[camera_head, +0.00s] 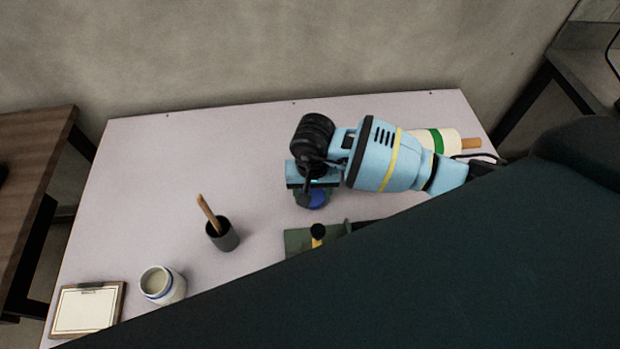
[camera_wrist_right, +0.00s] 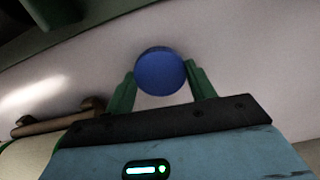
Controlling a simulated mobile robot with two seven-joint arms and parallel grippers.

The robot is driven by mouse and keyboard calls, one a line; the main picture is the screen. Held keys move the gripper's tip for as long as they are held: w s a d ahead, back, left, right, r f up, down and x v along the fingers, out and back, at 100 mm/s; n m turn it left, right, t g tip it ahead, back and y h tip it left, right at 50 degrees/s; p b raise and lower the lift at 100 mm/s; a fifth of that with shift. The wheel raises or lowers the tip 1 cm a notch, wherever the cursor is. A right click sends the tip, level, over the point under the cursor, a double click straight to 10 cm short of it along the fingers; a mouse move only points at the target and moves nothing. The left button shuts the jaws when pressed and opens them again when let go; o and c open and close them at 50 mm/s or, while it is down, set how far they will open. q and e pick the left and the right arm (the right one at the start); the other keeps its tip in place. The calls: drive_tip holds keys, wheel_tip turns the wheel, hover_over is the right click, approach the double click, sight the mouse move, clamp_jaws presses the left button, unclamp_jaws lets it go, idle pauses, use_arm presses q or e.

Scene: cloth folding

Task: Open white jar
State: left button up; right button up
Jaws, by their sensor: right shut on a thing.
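The white jar (camera_head: 162,286) stands at the front left of the table in the head view. It has a blue band near its rim, and its mouth looks open with a pale inside. My right gripper (camera_head: 312,196) is well away from it, near the table's middle. Its green fingers are shut on a round blue disc (camera_head: 318,200), which looks like a lid. The right wrist view shows the blue disc (camera_wrist_right: 160,72) between the two fingertips. I cannot tell whether the disc touches the table. My left gripper is not in view.
A dark cup (camera_head: 224,236) with a wooden stick stands behind the jar. A framed white card (camera_head: 88,309) lies left of it. A dark green object (camera_head: 299,241) lies before my right gripper. A white roll with a green band (camera_head: 445,141) lies at right. The back left is clear.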

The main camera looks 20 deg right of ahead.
drive_tip(key=shift+w+d+f, duration=0.15)
drive_tip(key=shift+w+d, duration=0.05)
drive_tip(key=shift+w, duration=0.45)
drive_tip(key=shift+w+d+f, duration=0.15)
drive_tip(key=shift+w, duration=0.5)
drive_tip(key=shift+w+d+f, duration=0.15)
drive_tip(key=shift+w+d, duration=0.05)
drive_tip(key=shift+w, duration=0.45)
drive_tip(key=shift+f, duration=0.2)
drive_tip(key=shift+f, duration=0.3)
drive_tip(key=o, duration=1.1)
drive_tip(key=shift+r, duration=0.1)
wheel_tip(320, 180, up, 12)
drive_tip(key=shift+r+p, duration=0.2)
drive_tip(key=shift+p, duration=0.25)
drive_tip(key=shift+s, duration=0.1)
